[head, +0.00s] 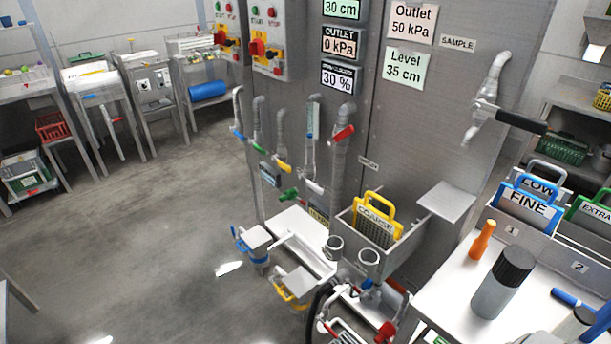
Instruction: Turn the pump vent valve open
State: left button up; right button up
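I cannot tell which handle is the pump vent valve, as the small labels are unreadable. Pipes on the grey panel carry a blue handle (238,134), a green handle (258,148), a yellow handle (284,166) and a red handle (343,134). A second green handle (288,194) and a white handle (313,186) sit lower. Near the floor are a blue handle (241,240), a yellow handle (290,294) and red parts (385,331) by a black hose (318,300).
A yellow COARSE screen (375,218) stands in a grey box at the panel. A black-handled tap (515,121) is under the SAMPLE label. At right, a white bench (455,290) holds a dark-capped bottle (502,282) and an orange tool (481,239). Floor at left (160,240) is largely clear.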

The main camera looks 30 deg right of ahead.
aim_at(308, 182)
jog(key=z, duration=0.5)
jog(key=i, duration=0.75)
jog(key=z, duration=0.8)
